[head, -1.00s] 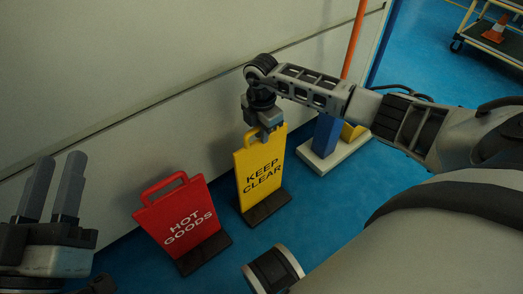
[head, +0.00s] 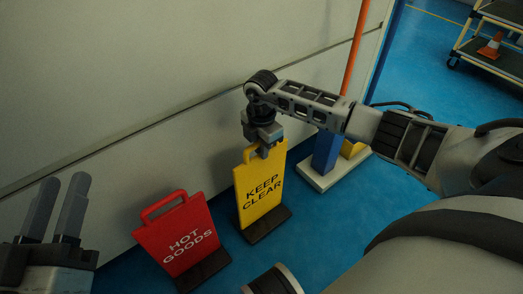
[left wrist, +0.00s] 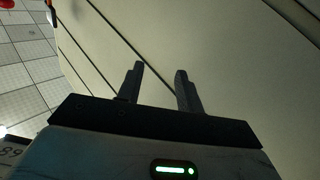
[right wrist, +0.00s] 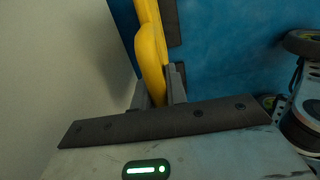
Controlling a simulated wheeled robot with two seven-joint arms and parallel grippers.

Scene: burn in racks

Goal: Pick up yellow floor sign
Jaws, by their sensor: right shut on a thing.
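The yellow floor sign (head: 260,191) reads "KEEP CLEAR" and stands upright on a dark base in the middle of the head view. My right gripper (head: 264,146) is at its top, shut on the handle. In the right wrist view the yellow handle (right wrist: 152,65) runs between the fingers of my right gripper (right wrist: 160,88). Whether the base touches the floor is hard to tell. My left gripper (head: 62,208) is open and empty at the lower left; the left wrist view shows its fingers (left wrist: 160,85) apart in front of the wall.
A red "HOT GOODS" sign (head: 182,240) stands just left of the yellow sign. A pale wall (head: 120,80) runs close behind both. A blue post on a white base (head: 335,174) stands to the right.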

